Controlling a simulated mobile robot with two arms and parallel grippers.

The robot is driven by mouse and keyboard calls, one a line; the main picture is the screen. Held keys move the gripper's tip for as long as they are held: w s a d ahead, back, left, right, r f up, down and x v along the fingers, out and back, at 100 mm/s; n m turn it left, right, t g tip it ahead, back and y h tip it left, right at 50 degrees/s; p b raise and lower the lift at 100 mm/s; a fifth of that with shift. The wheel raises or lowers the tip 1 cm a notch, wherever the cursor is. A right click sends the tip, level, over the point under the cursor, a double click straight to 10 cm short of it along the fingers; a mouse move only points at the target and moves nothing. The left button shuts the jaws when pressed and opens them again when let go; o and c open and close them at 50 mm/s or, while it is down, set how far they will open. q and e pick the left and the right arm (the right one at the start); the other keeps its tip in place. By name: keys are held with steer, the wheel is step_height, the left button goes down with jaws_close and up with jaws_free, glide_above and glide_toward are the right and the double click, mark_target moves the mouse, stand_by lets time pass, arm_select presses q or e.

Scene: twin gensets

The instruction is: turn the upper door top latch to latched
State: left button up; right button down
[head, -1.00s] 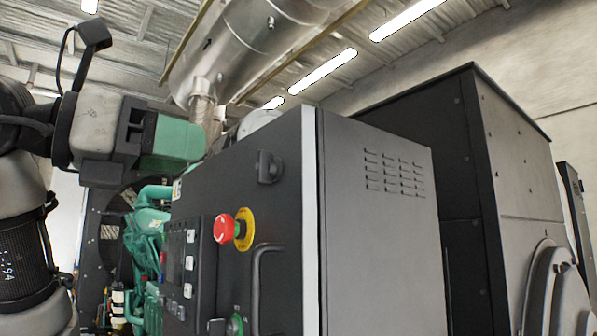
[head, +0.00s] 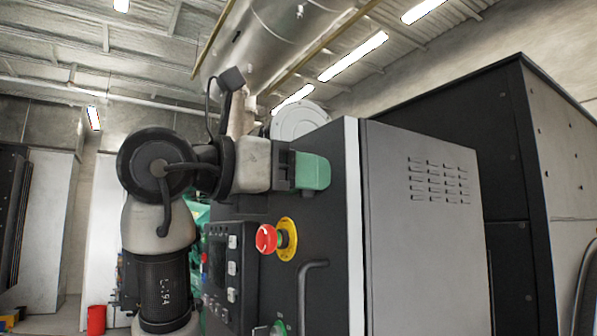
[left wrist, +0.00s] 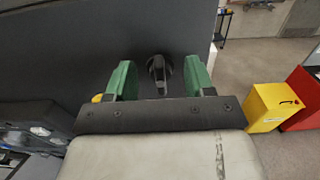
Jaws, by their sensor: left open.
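The upper door top latch (left wrist: 159,72) is a small dark knob on the dark door panel. In the left wrist view it sits between the two green fingers of my left gripper (left wrist: 160,80), a little beyond them, with a gap on each side. In the head view my left gripper (head: 312,171) is in front of the upper part of the cabinet's door (head: 330,220) and hides the latch. The left gripper is open and empty. I cannot tell from these views whether the fingers touch the door. My right gripper is not in view.
Below the left gripper, a red emergency stop button (head: 267,239) on a yellow ring and a door handle (head: 311,290) stick out. A control panel (head: 222,270) is at their left. The grey cabinet side (head: 425,240) lies to the right.

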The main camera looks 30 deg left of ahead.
arm_select(q)
steer(key=c, duration=0.9)
steer(key=shift+m, duration=0.4)
steer(key=shift+d+f+m+p, duration=0.1)
steer(key=shift+m+p, duration=0.45)
steer(key=shift+m, duration=2.3)
steer(key=shift+d+f+m+p, duration=0.1)
steer(key=shift+m+p, duration=0.45)
steer(key=shift+m, duration=2.35)
steer(key=shift+d+f+m+p, duration=0.1)
steer(key=shift+m+p, duration=0.45)
steer(key=shift+m, duration=2.3)
